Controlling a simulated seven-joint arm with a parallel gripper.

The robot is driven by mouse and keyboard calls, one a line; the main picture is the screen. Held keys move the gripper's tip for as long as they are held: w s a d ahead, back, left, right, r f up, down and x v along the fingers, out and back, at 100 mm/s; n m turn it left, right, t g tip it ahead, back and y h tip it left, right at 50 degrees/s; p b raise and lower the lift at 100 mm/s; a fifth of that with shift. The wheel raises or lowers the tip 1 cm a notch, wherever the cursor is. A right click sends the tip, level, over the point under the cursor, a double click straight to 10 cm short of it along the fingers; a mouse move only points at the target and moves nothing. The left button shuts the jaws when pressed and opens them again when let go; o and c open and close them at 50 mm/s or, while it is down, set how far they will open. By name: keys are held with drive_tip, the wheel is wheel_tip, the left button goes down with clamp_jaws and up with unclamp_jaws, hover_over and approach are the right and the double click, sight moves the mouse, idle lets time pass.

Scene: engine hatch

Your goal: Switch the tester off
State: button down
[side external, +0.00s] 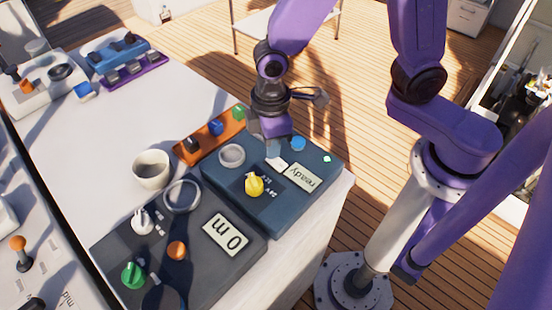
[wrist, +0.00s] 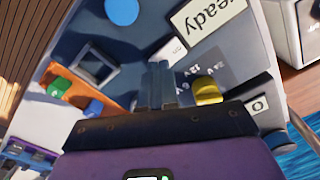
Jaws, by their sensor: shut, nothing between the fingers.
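The tester is a dark blue-grey panel (side external: 315,155) at the table's right corner, with a cream display (side external: 302,178) reading "ready". A yellow knob (side external: 254,185) sits on it beside voltage markings, and a round blue button (side external: 298,143) is near its far edge. A small white piece (side external: 277,163) lies between the gripper and the display. My gripper (side external: 273,150) is shut and empty, pointing down over the panel. In the wrist view its fingertips (wrist: 160,72) are left of the yellow knob (wrist: 208,90) and just below the white piece (wrist: 172,50). I cannot tell whether they touch anything.
An orange strip (side external: 186,155) with black, blue and green blocks lies behind the tester. A white cup (side external: 151,169) and a grey ring (side external: 181,196) stand to its left. A second dark panel (side external: 195,265) reading "0 m" is in front. The white table's middle is clear.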

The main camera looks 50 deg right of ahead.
drive_tip(key=shift+f, duration=0.6)
idle(0.3)
drive_tip(key=shift+r, duration=3.55)
drive_tip(key=s+d+r, duration=0.3)
drive_tip(key=s+d, duration=1)
drive_tip(key=d, duration=0.2)
drive_tip(key=shift+s+r+n, duration=0.15)
drive_tip(key=shift+r+n, duration=0.15)
drive_tip(key=shift+d, duration=0.1)
